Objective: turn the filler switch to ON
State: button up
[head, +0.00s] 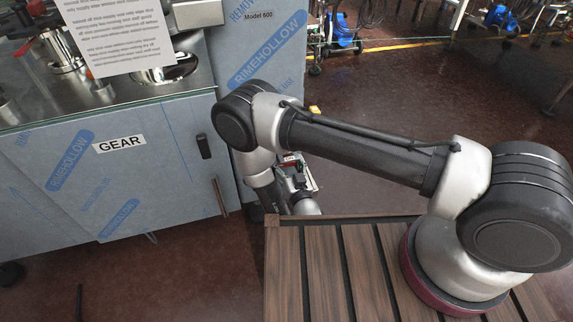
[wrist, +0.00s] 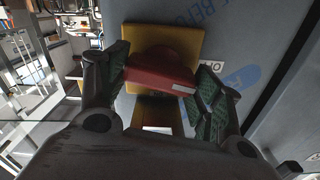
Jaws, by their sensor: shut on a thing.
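The filler switch is a red knob (wrist: 160,75) on a square yellow plate (wrist: 188,40) in the wrist view. Its bar lies nearly crosswise, tilted slightly down to the right, with a white mark near its right end. My gripper (wrist: 160,82) is shut on the red knob, one green-padded finger at each end of the bar. A small white label (wrist: 209,67) sits right of the plate, partly behind the right finger; I cannot read it surely. In the head view my gripper (head: 296,178) is low beside the grey cabinet, and my arm hides most of the switch.
The film-wrapped cabinet (head: 60,185) carries a GEAR label (head: 119,144) and a door handle (head: 220,197). A paper sheet (head: 115,35) stands above its top. Blue equipment (head: 341,32) stands at the back. The dark floor (head: 420,90) beyond my arm is clear.

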jog(key=shift+m, duration=1.6)
jog(key=o, duration=1)
jog(key=shift+o, duration=0.2)
